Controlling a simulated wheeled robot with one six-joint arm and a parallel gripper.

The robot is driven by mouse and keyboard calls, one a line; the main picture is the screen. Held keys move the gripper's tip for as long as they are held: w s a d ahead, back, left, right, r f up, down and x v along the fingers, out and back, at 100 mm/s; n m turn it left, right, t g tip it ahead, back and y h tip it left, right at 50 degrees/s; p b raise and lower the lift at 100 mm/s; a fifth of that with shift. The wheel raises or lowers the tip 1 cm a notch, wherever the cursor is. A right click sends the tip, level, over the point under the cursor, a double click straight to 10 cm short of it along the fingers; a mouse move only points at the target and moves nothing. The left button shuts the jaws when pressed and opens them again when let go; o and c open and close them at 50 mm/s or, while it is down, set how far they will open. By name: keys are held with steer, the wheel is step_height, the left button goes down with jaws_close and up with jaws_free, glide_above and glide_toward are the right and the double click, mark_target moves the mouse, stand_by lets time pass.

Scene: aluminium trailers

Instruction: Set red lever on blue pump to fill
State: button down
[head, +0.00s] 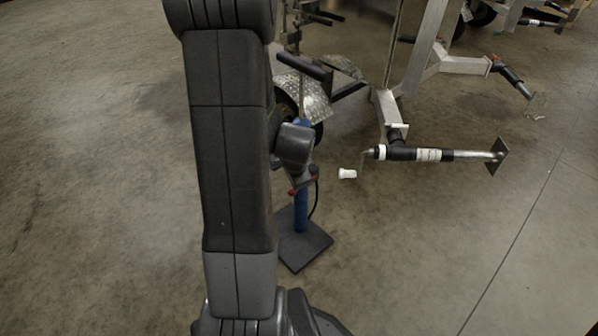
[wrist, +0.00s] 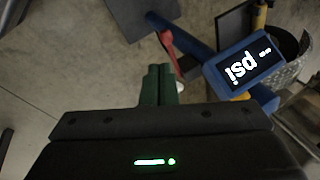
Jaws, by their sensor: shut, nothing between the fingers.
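The blue pump (head: 301,212) stands upright on its dark square foot plate in the head view, partly covered by my arm. In the wrist view its blue gauge housing (wrist: 212,74) is at the right, with a "psi" display upside down. The red lever (wrist: 170,42) shows in the wrist view, just beyond and slightly right of my fingertips. A small red part (head: 292,192) shows beside the pump in the head view. My gripper (wrist: 158,70) has green fingers closed together and empty. I cannot tell whether they touch the lever.
A trailer frame (head: 440,65) with a black-gripped jack (head: 408,153) stands right of the pump. A metal fender (head: 305,95) and wheel are behind it. A white cup-like object (head: 347,174) is near the jack. Concrete floor (head: 90,180) is clear at left.

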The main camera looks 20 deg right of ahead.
steer(key=shift+s+a+r, duration=0.6)
steer(key=shift+s+r, duration=0.1)
steer(key=shift+r, duration=0.05)
steer(key=shift+f, duration=0.1)
steer(key=w+d+f+b, duration=0.4)
steer(key=w+f+b, duration=0.2)
steer(key=f, duration=0.3)
steer(key=shift+w+d+f, duration=0.25)
steer(key=shift+w+f, duration=0.1)
steer(key=shift+w, duration=0.35)
steer(key=shift+r, duration=0.1)
